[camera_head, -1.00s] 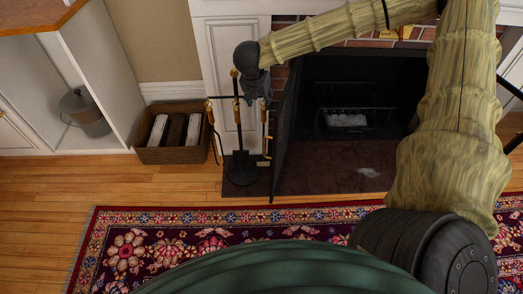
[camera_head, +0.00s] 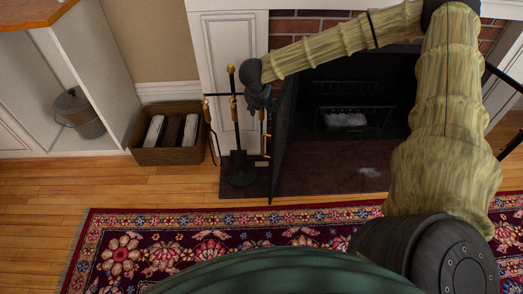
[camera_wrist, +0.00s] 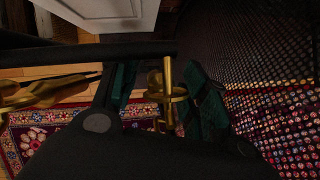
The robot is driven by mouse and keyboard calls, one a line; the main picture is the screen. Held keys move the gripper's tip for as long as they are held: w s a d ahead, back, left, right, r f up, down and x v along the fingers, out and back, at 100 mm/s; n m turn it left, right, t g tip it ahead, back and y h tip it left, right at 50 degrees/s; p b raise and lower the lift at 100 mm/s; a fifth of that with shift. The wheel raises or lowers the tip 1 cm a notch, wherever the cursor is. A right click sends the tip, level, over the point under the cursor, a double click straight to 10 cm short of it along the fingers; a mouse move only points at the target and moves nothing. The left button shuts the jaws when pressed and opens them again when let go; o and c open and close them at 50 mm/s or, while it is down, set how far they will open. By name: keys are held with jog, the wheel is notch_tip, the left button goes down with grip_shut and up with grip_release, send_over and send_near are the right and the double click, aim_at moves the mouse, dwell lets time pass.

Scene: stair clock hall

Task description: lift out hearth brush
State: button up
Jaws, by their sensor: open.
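A dark fire-tool stand (camera_head: 231,140) with brass ends stands upright on the hearth, left of the fireplace opening. A tool with a brass handle hangs on its right side; this looks like the hearth brush (camera_head: 263,130), with a pale patch at its lower end. My gripper (camera_head: 260,104) is at the top of that tool, beside the stand's post, and partly hides the handle. In the wrist view the brass handle (camera_wrist: 168,95) stands between my green-padded fingers, nearer the right one. The gripper is open. I cannot tell whether a finger touches the handle.
Another brass-handled tool (camera_head: 208,125) hangs on the stand's left. A dark mesh fire screen (camera_head: 283,135) stands close at the gripper's right. A wicker basket (camera_head: 170,157) with logs is to the left. A patterned rug (camera_head: 200,225) lies in front.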

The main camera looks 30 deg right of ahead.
grip_shut()
jog(key=shift+r, duration=0.15)
